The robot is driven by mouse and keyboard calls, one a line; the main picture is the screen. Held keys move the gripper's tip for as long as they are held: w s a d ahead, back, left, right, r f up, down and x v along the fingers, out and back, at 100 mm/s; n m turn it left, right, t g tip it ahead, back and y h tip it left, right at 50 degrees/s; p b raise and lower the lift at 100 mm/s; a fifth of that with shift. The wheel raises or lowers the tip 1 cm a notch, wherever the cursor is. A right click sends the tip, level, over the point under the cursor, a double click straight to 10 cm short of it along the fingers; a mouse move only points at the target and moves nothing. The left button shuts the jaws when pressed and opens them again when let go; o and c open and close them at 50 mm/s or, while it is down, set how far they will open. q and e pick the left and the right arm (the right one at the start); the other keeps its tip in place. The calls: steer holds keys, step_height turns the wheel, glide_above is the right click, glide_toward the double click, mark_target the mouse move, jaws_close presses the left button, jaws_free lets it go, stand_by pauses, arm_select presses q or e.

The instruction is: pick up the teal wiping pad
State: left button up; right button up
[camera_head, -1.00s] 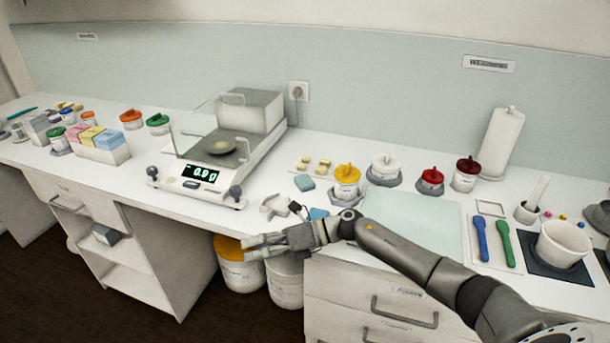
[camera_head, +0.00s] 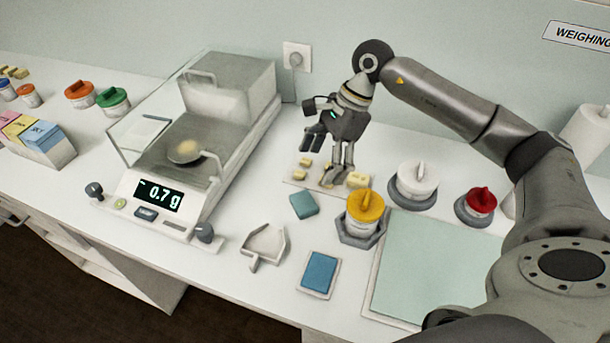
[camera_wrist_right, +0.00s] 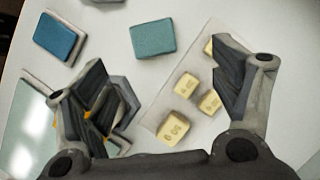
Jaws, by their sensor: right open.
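The teal wiping pad (camera_head: 304,205) is a small flat block lying on the white counter, between the weighing scale and the yellow-lidded jar. It also shows in the right wrist view (camera_wrist_right: 153,38), fully visible and ahead of the space between the fingers. My right gripper (camera_head: 326,153) is open and empty, pointing down above the cream weights behind the pad. It does not touch the pad. In the right wrist view its two fingers (camera_wrist_right: 157,75) stand wide apart. My left gripper is not in view.
A blue pad (camera_head: 319,271) on a white base and a white scoop (camera_head: 265,244) lie nearer the front edge. The yellow-lidded jar (camera_head: 365,208) stands close right of the teal pad. The scale (camera_head: 170,178) is at left. Cream weights (camera_wrist_right: 173,128) lie on a pale card under the gripper.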

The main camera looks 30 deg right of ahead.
mark_target(304, 201)
steer(key=x, duration=0.2)
steer(key=s+p+x, duration=0.1)
steer(key=x, duration=0.1)
steer(key=shift+a+r, duration=0.1)
steer(key=shift+a, duration=0.1)
steer(key=shift+w+f, duration=0.15)
steer(key=shift+f, duration=0.2)
steer(key=shift+a+f+p, duration=0.1)
steer(key=shift+f+p, duration=0.15)
steer(key=shift+p, duration=0.15)
steer(key=x, duration=0.1)
steer(key=p+x, duration=0.2)
steer(key=x, duration=0.1)
steer(key=shift+s+a, duration=0.15)
steer(key=shift+s, duration=0.1)
steer(key=shift+w+a+f, duration=0.1)
steer(key=shift+w+f, duration=0.05)
steer(key=shift+f, duration=0.25)
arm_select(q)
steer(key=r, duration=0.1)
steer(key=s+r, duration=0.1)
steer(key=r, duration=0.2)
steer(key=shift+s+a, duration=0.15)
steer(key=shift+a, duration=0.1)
arm_select(e)
steer(key=c, duration=0.9)
